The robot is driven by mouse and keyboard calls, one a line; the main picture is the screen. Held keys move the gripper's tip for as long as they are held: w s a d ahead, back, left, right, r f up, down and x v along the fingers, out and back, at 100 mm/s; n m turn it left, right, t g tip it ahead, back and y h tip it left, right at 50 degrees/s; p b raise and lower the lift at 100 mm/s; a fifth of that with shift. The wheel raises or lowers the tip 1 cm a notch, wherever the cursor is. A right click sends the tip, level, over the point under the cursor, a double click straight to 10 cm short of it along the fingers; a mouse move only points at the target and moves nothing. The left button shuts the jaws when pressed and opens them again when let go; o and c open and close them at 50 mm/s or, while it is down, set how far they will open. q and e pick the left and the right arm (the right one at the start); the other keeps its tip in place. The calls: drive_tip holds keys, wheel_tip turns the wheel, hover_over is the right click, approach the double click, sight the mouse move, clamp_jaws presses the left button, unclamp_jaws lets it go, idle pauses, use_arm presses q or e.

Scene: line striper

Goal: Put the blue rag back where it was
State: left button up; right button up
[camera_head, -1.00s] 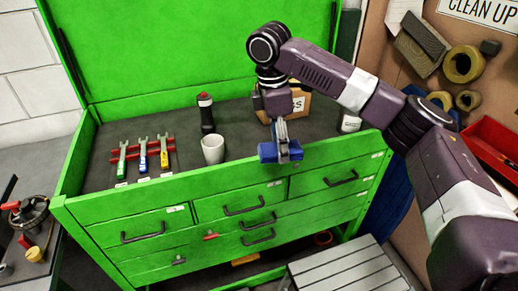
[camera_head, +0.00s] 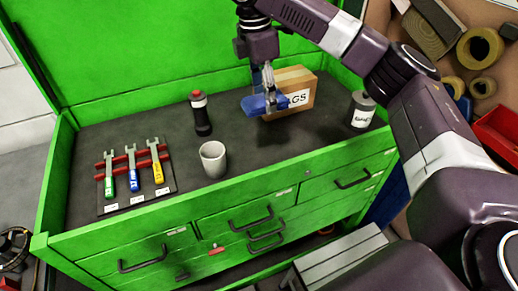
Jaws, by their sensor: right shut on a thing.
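The blue rag (camera_head: 257,105) hangs in my right gripper (camera_head: 268,88), which is shut on it. The gripper holds it above the dark top of the green tool chest, just in front of a cardboard box (camera_head: 297,98) with a label ending in "GS". The rag overlaps the left part of the box's front in the picture. I cannot tell whether it touches the box. The box's top is partly hidden by the gripper. My left gripper is not in view.
A white cup (camera_head: 213,159) and a dark red-capped bottle (camera_head: 200,113) stand left of the rag. A rack with wrenches (camera_head: 134,172) lies farther left. A grey can (camera_head: 361,110) stands right of the box. The green chest (camera_head: 240,205) has its lid raised behind.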

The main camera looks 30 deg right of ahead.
drive_tip(key=p, duration=0.1)
hover_over(266, 158)
wheel_tip(266, 158, down, 8)
drive_tip(key=f, duration=0.2)
drive_tip(key=f+p, duration=0.1)
drive_tip(key=f, duration=0.3)
drive_tip(key=shift+a+f+p, duration=0.25)
drive_tip(key=shift+a+p, duration=0.05)
drive_tip(key=shift+f, duration=0.25)
wheel_tip(266, 158, down, 4)
drive_tip(key=shift+f+p, duration=0.1)
drive_tip(key=shift+p, duration=0.45)
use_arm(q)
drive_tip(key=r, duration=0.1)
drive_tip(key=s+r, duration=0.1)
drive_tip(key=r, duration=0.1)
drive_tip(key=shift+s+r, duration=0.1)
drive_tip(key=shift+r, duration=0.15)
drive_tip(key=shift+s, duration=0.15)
use_arm(e)
drive_tip(key=o, duration=1)
drive_tip(key=shift+f, duration=0.1)
